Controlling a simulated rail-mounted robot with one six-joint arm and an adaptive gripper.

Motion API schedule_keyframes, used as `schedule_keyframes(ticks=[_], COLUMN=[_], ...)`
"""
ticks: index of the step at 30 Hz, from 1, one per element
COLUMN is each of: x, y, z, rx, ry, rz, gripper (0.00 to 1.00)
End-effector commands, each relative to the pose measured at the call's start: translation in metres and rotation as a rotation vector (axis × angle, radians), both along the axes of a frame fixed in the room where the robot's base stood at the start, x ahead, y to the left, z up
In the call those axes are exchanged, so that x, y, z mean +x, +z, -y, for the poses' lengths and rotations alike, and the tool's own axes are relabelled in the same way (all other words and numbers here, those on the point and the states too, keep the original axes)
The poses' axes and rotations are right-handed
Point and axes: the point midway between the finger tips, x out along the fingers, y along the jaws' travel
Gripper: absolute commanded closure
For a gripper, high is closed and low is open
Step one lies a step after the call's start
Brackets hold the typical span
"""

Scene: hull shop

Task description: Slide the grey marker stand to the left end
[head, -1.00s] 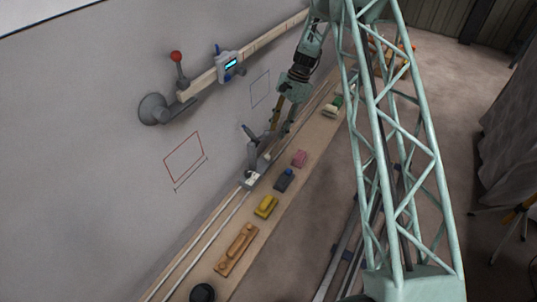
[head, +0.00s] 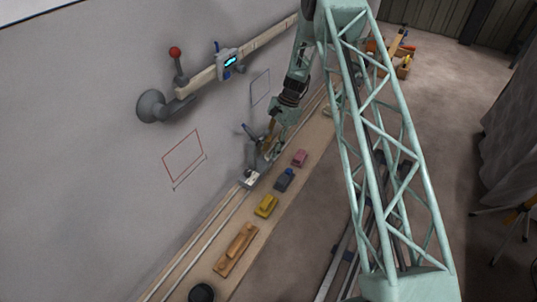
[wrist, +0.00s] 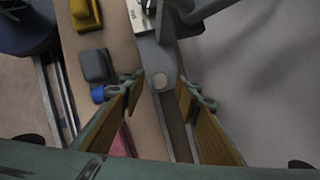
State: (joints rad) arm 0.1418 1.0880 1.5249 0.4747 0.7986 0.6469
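The grey marker stand (head: 250,156) stands upright on the rail along the wooden bench, with a pale block at its foot and a dark pen-like part near its top. My gripper (head: 270,150) is low over the rail, just to the right of the stand in the head view. In the wrist view my gripper (wrist: 160,84) is open, its two brown-padded fingers either side of a grey bar with a round pale knob, which looks like part of the stand (wrist: 153,52). I cannot tell whether either finger touches it.
Along the bench beside the rail lie a pink block (head: 300,158), a dark block with a blue top (head: 284,180), a yellow block (head: 266,206) and a wooden piece (head: 236,250). A black round knob (head: 202,293) is at the near end. The rail left of the stand looks clear.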

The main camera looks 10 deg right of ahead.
Motion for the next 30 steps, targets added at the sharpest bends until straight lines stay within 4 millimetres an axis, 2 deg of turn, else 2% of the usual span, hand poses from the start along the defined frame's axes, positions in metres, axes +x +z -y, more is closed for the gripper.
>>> schedule_keyframes(ticks=[6, 20, 30], x=[-0.003, -0.003, -0.003], y=[-0.017, -0.021, -0.021], z=[-0.006, -0.008, -0.008], rx=[0.0, 0.0, 0.0], ry=[-0.002, -0.001, -0.001], rz=[-0.001, 0.0, 0.0], gripper=[0.7, 0.71, 1.0])
